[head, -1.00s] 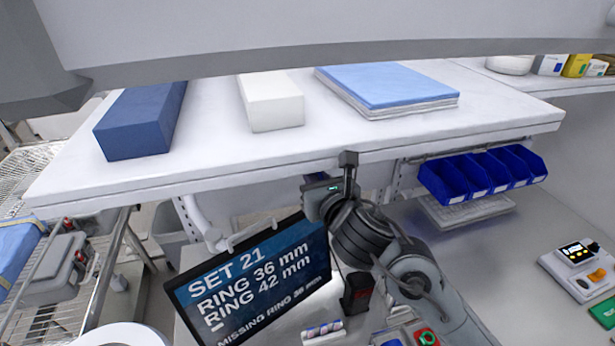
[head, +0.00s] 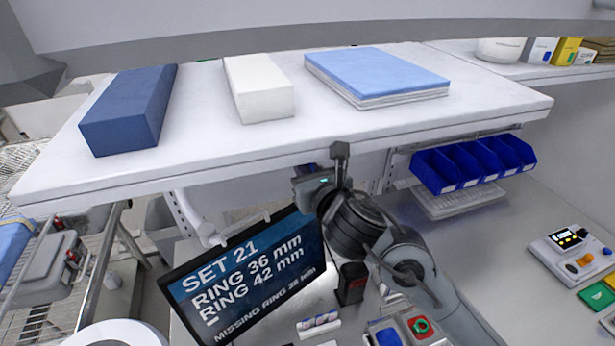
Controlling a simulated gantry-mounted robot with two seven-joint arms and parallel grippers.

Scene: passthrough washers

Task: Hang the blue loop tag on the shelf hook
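My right gripper (head: 339,150) is raised at the front edge of the white shelf (head: 290,160), left of the blue bins. Its fingertips are small and dark here, and I cannot tell whether they are open or shut. A small bluish patch shows just left of the gripper, under the shelf edge, and I cannot tell what it is. I cannot make out the blue loop tag or the shelf hook. My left gripper is not in view.
On the shelf lie a dark blue box (head: 128,108), a white box (head: 258,88) and folded blue cloths (head: 375,75). Blue bins (head: 470,163) hang below at the right. A monitor (head: 250,275) stands below left. A control box (head: 405,330) sits near the arm.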

